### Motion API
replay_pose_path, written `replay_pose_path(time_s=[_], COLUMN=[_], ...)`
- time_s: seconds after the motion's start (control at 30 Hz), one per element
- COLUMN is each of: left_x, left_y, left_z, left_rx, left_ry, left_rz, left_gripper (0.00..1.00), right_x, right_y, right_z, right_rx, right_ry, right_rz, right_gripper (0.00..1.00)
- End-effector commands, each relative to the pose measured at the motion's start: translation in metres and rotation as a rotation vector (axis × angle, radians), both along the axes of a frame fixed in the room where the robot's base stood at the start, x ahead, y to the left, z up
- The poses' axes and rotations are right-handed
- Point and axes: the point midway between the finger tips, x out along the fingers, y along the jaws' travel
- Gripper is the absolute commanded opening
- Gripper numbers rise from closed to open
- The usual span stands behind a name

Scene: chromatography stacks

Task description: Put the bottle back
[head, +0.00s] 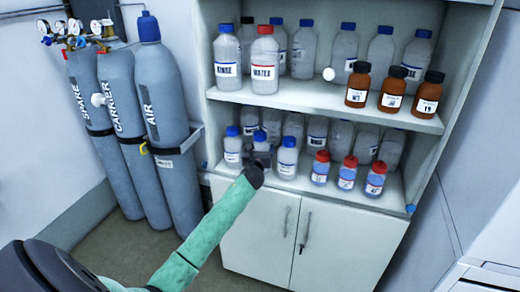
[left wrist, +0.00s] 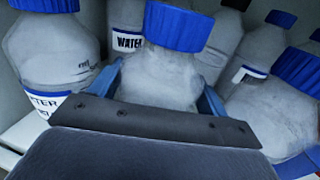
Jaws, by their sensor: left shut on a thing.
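My left gripper (head: 260,158) reaches into the lower shelf (head: 330,190) of the white cabinet. It is shut on a clear bottle with a blue cap (head: 260,136). In the left wrist view the fingers sit on either side of this bottle (left wrist: 158,75), below its blue cap. Its label and base are hidden behind the gripper, so I cannot tell whether it touches the shelf. Blue-capped bottles stand close on its left (head: 232,148) and right (head: 287,158). My right gripper is not in view.
More blue-capped bottles stand behind, one labelled WATER (left wrist: 127,35). Red-capped bottles (head: 347,173) stand to the right. The upper shelf (head: 320,102) carries clear bottles and brown bottles (head: 392,90). Grey gas cylinders (head: 160,110) stand left of the cabinet.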

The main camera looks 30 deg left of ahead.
Motion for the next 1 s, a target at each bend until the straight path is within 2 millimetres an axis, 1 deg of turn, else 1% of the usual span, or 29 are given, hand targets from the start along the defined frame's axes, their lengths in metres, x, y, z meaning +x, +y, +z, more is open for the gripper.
replay_pose_path(time_s=[0.03,0.07,0.1,0.13,0.47,0.53,0.63,0.67,0.7,1.0], left_x=[0.000,0.000,0.000,0.000,0.000,-0.005,-0.016,-0.021,-0.028,-0.080], left_y=[0.000,0.000,0.000,0.000,0.000,-0.002,-0.007,-0.010,-0.013,-0.037], left_z=[-0.001,0.000,0.000,0.000,0.002,0.000,0.000,-0.001,-0.002,-0.001], left_rx=[0.000,0.000,0.000,0.000,0.000,0.000,0.001,0.001,0.000,0.000], left_ry=[0.000,0.000,0.000,0.000,0.000,0.001,0.000,0.000,0.001,0.001], left_rz=[0.000,0.000,0.000,0.000,0.000,-0.001,-0.001,-0.001,-0.002,-0.002], left_gripper=[0.82,0.88,0.96,0.98,0.98,0.98,0.98,0.98,0.98,0.98], right_x=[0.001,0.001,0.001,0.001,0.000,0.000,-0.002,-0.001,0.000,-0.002], right_y=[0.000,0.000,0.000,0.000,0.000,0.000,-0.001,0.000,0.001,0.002], right_z=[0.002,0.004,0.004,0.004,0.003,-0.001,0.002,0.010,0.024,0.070], right_rx=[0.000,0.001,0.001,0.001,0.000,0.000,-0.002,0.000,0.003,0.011], right_ry=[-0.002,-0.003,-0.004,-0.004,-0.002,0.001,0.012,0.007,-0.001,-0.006], right_rz=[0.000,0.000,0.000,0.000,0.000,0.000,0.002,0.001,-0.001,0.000], right_gripper=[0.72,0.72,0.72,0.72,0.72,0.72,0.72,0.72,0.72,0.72])
